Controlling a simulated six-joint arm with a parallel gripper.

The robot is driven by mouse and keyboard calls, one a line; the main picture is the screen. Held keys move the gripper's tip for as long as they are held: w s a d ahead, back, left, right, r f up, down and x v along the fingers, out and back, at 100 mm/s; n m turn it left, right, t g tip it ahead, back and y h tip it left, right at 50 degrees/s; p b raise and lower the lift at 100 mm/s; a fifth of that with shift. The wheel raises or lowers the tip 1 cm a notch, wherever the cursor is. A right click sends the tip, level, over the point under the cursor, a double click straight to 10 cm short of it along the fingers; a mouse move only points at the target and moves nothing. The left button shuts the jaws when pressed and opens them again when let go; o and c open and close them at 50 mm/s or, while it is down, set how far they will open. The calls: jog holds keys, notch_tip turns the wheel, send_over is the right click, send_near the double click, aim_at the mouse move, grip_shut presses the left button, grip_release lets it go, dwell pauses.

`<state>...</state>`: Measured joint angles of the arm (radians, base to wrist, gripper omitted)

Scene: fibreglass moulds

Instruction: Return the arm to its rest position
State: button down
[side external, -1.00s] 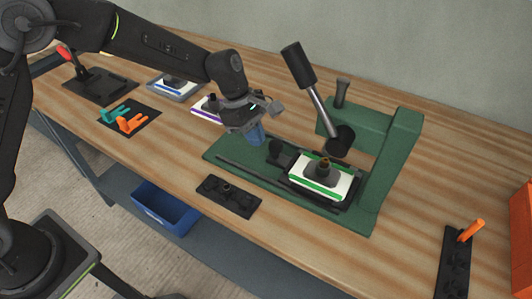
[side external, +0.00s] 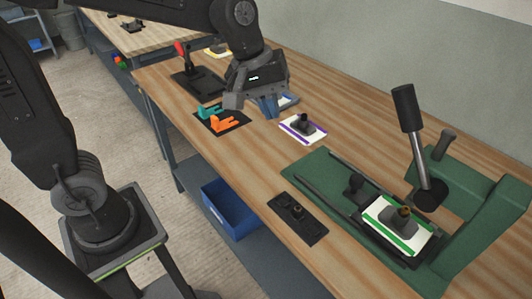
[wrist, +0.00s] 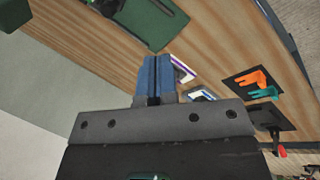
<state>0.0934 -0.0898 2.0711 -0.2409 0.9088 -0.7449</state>
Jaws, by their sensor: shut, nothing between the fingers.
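My gripper (side external: 268,106) is above the wooden bench in the side view, with its blue fingers pointing down. It is clear of the bench top and holds nothing. In the wrist view the two blue fingers of my gripper (wrist: 152,78) are pressed together, with only a thin line between them. The wooden bench (side external: 330,100) lies beneath and also shows in the wrist view (wrist: 220,50).
A green press fixture (side external: 450,215) with a raised lever (side external: 410,115) holds a green-edged mould (side external: 385,212). A purple-edged mould (side external: 290,128), orange clip (side external: 228,124) and teal clip (side external: 208,111) lie on the bench. A blue bin (side external: 232,208) sits below.

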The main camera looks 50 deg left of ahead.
jog(key=s+a+m+t+y, duration=0.1)
jog(key=s+a+m, duration=0.2)
jog(key=s, duration=0.4)
jog(key=s+a+m+t+y, duration=0.1)
jog(key=s+a+m, duration=0.2)
jog(key=s+m, duration=0.2)
jog(key=shift+s+a+r+m+t, duration=0.25)
jog(key=shift+s+m+t, duration=0.15)
jog(key=shift+s, duration=0.65)
